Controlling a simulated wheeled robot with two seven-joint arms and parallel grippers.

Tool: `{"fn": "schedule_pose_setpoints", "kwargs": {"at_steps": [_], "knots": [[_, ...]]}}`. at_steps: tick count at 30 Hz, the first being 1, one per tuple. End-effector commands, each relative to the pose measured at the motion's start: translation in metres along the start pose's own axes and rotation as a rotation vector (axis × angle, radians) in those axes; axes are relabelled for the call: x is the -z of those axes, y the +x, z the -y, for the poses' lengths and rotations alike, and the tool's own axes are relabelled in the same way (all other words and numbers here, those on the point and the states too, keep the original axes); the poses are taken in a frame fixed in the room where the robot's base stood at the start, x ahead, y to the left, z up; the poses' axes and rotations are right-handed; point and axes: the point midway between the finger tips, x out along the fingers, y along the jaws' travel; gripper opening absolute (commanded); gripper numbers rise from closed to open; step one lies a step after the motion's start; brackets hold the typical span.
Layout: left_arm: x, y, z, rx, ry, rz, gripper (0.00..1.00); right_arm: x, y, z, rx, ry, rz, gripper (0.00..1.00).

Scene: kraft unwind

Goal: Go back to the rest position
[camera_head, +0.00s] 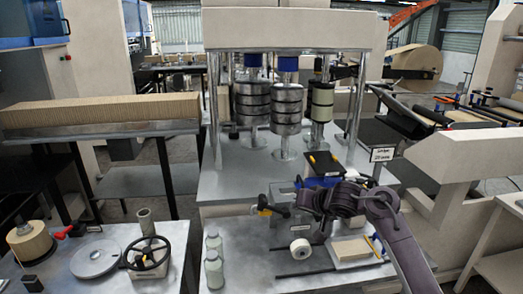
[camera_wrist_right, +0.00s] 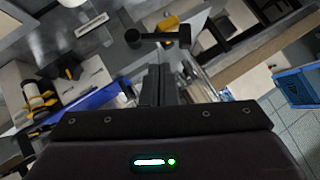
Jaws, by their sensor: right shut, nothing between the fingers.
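My right arm (camera_head: 400,235) comes in from the lower right of the head view and reaches over the work table. Its wrist is above the table, near the blue and yellow tools. My right gripper (camera_wrist_right: 156,85) shows in the right wrist view with its two dark fingers together and nothing between them. My left arm and left gripper are not in view.
A handwheel (camera_head: 148,253) stands on the left table. The roller machine (camera_head: 285,105) rises behind.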

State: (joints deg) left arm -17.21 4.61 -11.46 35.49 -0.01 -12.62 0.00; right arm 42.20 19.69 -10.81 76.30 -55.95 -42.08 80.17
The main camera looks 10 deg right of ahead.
Motion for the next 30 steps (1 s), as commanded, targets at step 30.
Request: {"fn": "schedule_pose_setpoints", "kwargs": {"at_steps": [30], "knots": [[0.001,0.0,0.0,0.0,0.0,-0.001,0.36,-0.341,-0.179,-0.059,-0.39,-0.364,0.46,0.0]]}}
